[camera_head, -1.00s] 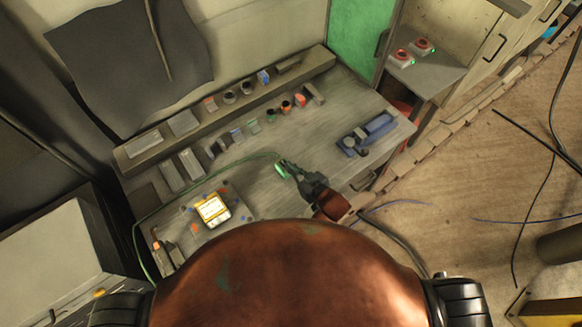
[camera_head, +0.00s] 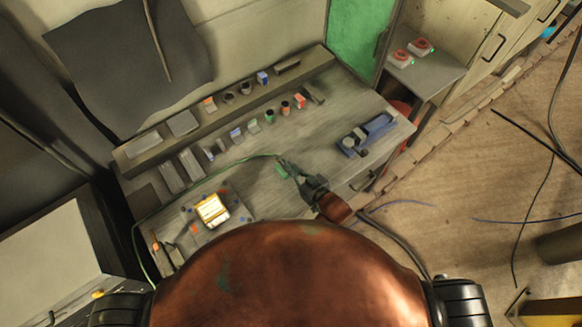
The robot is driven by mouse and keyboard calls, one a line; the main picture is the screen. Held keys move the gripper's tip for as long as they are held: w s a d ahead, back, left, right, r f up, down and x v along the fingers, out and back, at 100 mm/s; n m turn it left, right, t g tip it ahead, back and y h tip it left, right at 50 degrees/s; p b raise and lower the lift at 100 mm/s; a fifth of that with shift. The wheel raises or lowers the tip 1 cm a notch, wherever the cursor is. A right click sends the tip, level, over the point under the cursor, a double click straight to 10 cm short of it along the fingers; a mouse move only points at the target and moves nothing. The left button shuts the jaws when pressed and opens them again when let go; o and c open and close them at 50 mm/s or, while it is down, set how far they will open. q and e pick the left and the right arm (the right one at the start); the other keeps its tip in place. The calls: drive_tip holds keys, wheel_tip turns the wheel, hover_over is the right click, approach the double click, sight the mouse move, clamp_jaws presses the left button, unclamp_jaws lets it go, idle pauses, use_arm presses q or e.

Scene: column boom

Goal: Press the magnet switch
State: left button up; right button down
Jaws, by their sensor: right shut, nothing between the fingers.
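My right gripper (camera_head: 286,163) is black and reaches over the middle of the grey workbench from a copper-coloured arm. Its fingers are shut with nothing between them. A small green block (camera_head: 281,172) lies right beside its fingertips; whether they touch it I cannot tell. A thin green cable runs from near the fingertips to the bench's left edge. Two red round buttons on pale bases, a left one (camera_head: 402,56) and a right one (camera_head: 420,46), stand on a shelf at upper right. Which thing is the magnet switch I cannot tell. My left gripper is not in view.
A yellow-framed device (camera_head: 212,210) sits on the bench's front left. Several small coloured parts stand in rows along the back. A blue tool (camera_head: 368,133) lies at the right. Bare bench surface (camera_head: 325,140) lies between it and my gripper. Cables cross the floor.

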idle(0.3)
drive_tip(key=p+v, duration=0.2)
drive_tip(key=v, duration=0.9)
drive_tip(key=shift+r+p, duration=0.3)
drive_tip(key=shift+r, duration=0.15)
drive_tip(key=shift+s+d, duration=0.15)
